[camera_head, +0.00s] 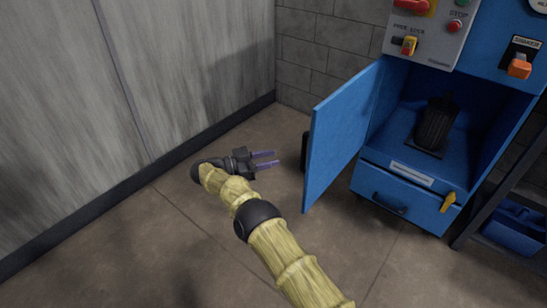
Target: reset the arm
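My arm, with a yellowish ribbed cover and dark joints, reaches from the bottom right toward the middle of the picture. My gripper (264,161) is at its end, with two purple fingers pointing right. The fingers are apart with a gap between them, and nothing shows between them. The gripper appears in front of the floor, left of the open blue door (338,137), apart from it in the picture.
A blue cabinet (400,158) stands open at the right, with a black ribbed object (434,124) inside. Above is a grey panel (428,35) with buttons. A blue bin (515,228) sits on a dark rack. A grey wall is at the left; floor is clear between.

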